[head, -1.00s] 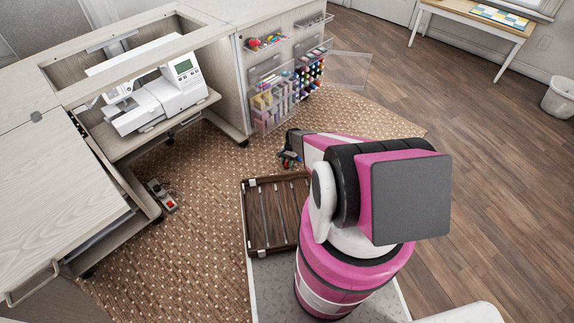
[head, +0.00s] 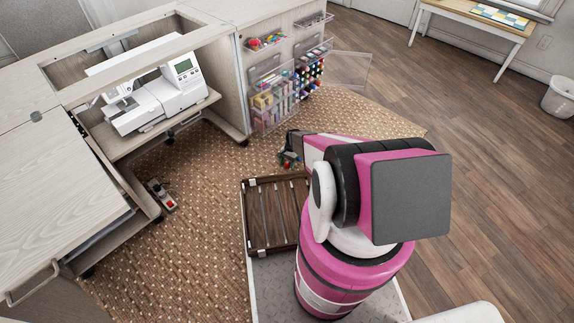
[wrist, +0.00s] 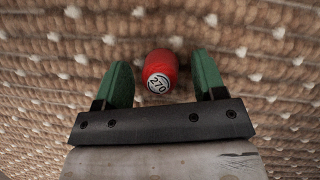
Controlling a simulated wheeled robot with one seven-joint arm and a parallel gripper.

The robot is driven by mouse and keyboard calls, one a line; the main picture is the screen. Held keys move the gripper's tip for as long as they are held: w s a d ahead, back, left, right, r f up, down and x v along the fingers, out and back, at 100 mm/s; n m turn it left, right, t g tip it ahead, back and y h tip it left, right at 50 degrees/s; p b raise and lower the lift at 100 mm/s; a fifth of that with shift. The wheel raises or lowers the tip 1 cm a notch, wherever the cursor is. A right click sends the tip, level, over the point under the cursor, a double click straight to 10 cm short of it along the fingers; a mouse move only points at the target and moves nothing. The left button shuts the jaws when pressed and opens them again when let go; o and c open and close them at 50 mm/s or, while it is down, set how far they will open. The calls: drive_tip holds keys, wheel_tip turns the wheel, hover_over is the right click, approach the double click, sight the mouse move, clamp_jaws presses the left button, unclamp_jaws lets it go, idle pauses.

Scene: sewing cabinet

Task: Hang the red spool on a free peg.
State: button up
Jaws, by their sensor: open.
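The red spool (wrist: 161,69) shows in the wrist view, with a white end label reading 270. It is over or on the woven rug (wrist: 250,60), between the two green fingers of my gripper (wrist: 162,80). The fingers are open, with a gap on each side of the spool. In the head view my gripper (head: 288,158) is low over the rug beyond my arm, and the spool is hidden there. Pegs with several coloured spools (head: 309,70) are on the cabinet door rack. I cannot tell which pegs are free at this size.
The sewing cabinet (head: 215,70) holds a white sewing machine (head: 160,100). An open clear door panel (head: 350,70) sticks out right of the spool rack. A foot pedal (head: 160,195) lies on the rug. A brown wooden tray (head: 250,222) is near my base.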

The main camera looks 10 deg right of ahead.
drive_tip(key=v, duration=1.1)
drive_tip(key=s+a+r+n+t+h, duration=0.1)
drive_tip(key=s+r+n, duration=0.1)
drive_tip(key=s+r, duration=0.6)
drive_tip(key=s+r+n+t+h, duration=0.1)
drive_tip(key=s+r+n, duration=0.2)
drive_tip(key=s+r, duration=0.5)
drive_tip(key=s+a+r+n+t, duration=0.1)
drive_tip(key=s+r, duration=0.7)
drive_tip(key=r, duration=1.9)
drive_tip(key=shift+s+a+n+h, duration=0.35)
drive_tip(key=shift+n+h, duration=0.05)
drive_tip(key=shift+n, duration=0.5)
drive_tip(key=shift+o, duration=0.2)
drive_tip(key=shift+w+f, duration=0.1)
